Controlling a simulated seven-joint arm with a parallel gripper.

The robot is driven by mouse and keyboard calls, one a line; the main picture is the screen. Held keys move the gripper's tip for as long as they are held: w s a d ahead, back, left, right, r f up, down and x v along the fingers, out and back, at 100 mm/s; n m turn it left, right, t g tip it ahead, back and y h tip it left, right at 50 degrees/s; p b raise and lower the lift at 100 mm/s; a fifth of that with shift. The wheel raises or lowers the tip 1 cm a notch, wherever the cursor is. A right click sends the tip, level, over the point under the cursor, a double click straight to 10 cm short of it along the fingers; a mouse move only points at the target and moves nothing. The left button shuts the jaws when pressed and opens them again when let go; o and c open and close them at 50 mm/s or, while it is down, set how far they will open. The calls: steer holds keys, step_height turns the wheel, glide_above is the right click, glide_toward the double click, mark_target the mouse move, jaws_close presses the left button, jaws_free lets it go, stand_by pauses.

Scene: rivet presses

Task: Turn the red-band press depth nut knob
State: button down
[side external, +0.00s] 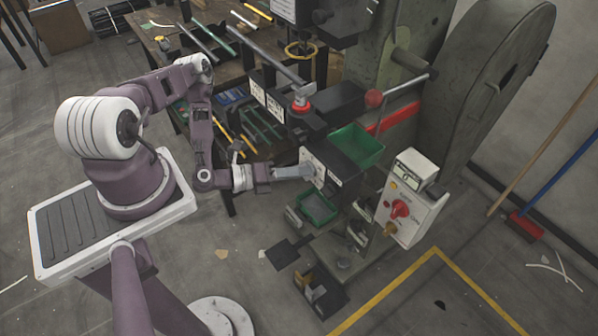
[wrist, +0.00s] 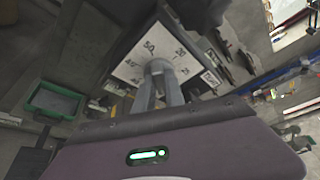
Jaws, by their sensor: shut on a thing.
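The press with the red band (side external: 393,118) stands at the centre right in the side external view. Its dark box carries a white dial plate (wrist: 134,62) with printed numbers, large in the wrist view. The round grey depth nut knob (wrist: 158,66) sits at the middle of the dial. My gripper (side external: 307,171) reaches the dial face from the left, roughly level. In the wrist view its two fingers (wrist: 159,76) are shut on the knob, one on each side. The fingers hide part of the knob and the lower dial.
A green tray (side external: 356,146) sits on top near the box, and another green bin (side external: 316,208) is below my gripper. A control box with a red switch (side external: 401,209) stands to the right. A cluttered workbench (side external: 160,42) lies behind.

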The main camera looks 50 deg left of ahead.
steer(key=shift+f+n+t+h, duration=0.15)
steer(key=shift+n+t+h, duration=0.5)
steer(key=shift+n, duration=1.35)
steer(key=shift+f+n+t+h, duration=0.1)
steer(key=shift+n+t+h, duration=0.5)
steer(key=shift+n, duration=1.4)
steer(key=shift+n+t, duration=0.25)
steer(key=shift+n, duration=0.05)
steer(key=c, duration=1.4)
jaws_free()
steer(key=v, duration=0.7)
steer(key=shift+s, duration=0.1)
